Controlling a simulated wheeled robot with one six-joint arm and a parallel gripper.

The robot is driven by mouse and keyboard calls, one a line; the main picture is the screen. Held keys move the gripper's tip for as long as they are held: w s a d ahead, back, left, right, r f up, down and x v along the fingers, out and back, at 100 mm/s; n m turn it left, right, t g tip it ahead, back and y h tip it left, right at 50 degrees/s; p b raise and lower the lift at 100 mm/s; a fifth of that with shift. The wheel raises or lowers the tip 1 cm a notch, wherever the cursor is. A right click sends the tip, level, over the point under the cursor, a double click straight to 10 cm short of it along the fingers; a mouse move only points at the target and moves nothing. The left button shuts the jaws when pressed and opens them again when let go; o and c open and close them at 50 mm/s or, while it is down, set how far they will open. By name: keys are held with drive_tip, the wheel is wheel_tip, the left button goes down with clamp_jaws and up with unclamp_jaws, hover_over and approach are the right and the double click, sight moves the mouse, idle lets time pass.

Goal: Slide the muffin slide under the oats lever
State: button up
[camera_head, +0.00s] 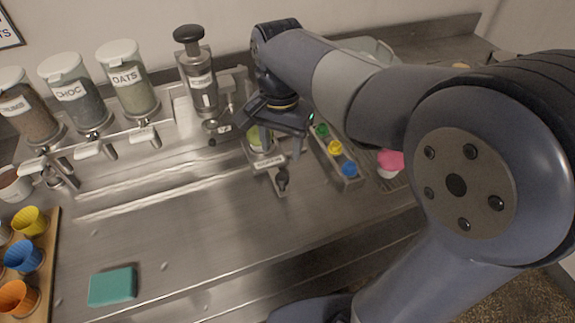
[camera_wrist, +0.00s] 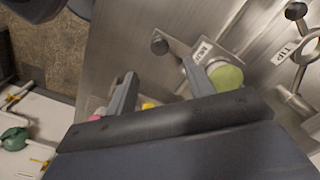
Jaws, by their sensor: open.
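The oats dispenser (camera_head: 128,78) stands at the back left in the head view, and its pale oats lever (camera_head: 144,133) sticks out below it. The muffin slide (camera_head: 268,162) is a labelled metal piece with a dark knob (camera_head: 282,180) at its front, well to the right of the oats lever. It also shows in the wrist view (camera_wrist: 203,50). A light green round item (camera_wrist: 226,77) sits in it. My gripper (camera_head: 272,130) is open above the slide and partly hides it. In the wrist view my gripper (camera_wrist: 163,84) has one finger overlapping the slide near the green item.
A chocolate dispenser (camera_head: 75,92) and another dispenser (camera_head: 27,105) stand left of the oats. A metal press (camera_head: 199,80) stands between the oats and my gripper. A topping tray (camera_head: 336,150) and pink item (camera_head: 390,160) lie right. A teal sponge (camera_head: 112,286) lies in front.

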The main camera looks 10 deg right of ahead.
sight(282, 176)
wheel_tip(282, 176, down, 10)
drive_tip(key=shift+r, duration=0.15)
idle(0.3)
clamp_jaws()
idle(0.4)
